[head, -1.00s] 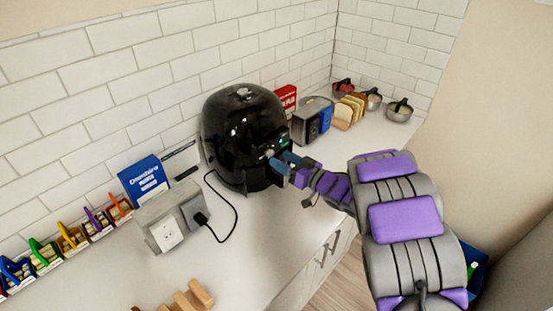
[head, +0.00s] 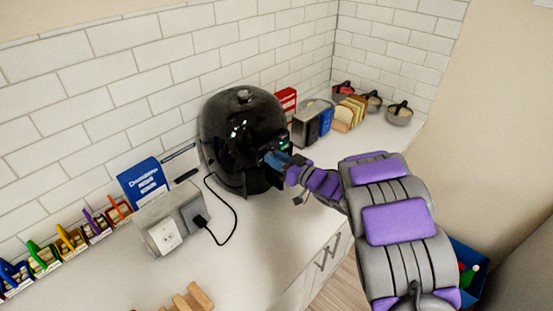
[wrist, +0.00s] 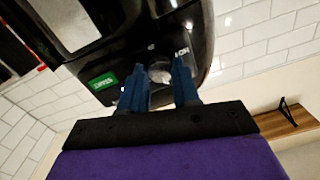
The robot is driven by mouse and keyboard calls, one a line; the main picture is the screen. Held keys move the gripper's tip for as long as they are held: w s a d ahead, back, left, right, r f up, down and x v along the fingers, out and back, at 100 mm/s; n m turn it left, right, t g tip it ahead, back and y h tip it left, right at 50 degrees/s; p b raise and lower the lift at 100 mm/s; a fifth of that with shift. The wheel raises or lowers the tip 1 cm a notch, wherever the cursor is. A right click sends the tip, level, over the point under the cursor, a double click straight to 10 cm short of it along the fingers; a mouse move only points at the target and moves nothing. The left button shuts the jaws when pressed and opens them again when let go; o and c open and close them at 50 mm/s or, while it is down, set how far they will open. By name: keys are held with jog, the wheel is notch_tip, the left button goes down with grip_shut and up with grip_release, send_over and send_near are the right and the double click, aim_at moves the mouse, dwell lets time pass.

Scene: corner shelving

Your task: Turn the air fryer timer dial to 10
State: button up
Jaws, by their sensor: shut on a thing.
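The black, glossy air fryer (head: 237,125) stands on the counter against the tiled wall. Its front face (wrist: 120,68) fills the upper middle of the wrist view, with a small green display (wrist: 102,81). The light grey timer dial (wrist: 159,73) shows between the two blue fingers of my gripper (wrist: 159,78). My gripper (head: 277,158) is at the fryer's front in the head view and is shut on the dial. The fingers hide the dial's sides, and its setting cannot be read.
A grey outlet box (head: 165,222) with a black plug and cord stands left of the fryer. A toaster (head: 306,125) and bread slices (head: 349,113) stand to its right. Wooden pieces (head: 190,300) lie at the counter's front. Bare counter lies before the fryer.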

grip_shut()
jog(key=shift+r+m+p, duration=0.2)
jog(key=shift+m+p, duration=0.1)
jog(key=shift+p, duration=0.8)
jog(key=m+p, duration=0.1)
jog(key=p, duration=0.3)
jog(key=shift+r+m, duration=0.2)
jog(key=shift+m, duration=0.1)
jog(key=m+p, duration=0.1)
jog(key=p, duration=0.2)
jog(key=m+p, duration=0.4)
jog(key=p, duration=0.3)
jog(key=shift+f, duration=0.1)
jog(key=m+p, duration=0.3)
jog(key=m+t+p, duration=0.1)
jog(key=shift+d+f+m+p, duration=0.1)
jog(key=shift+f+m+p, duration=0.2)
jog(key=shift+f+m, duration=0.1)
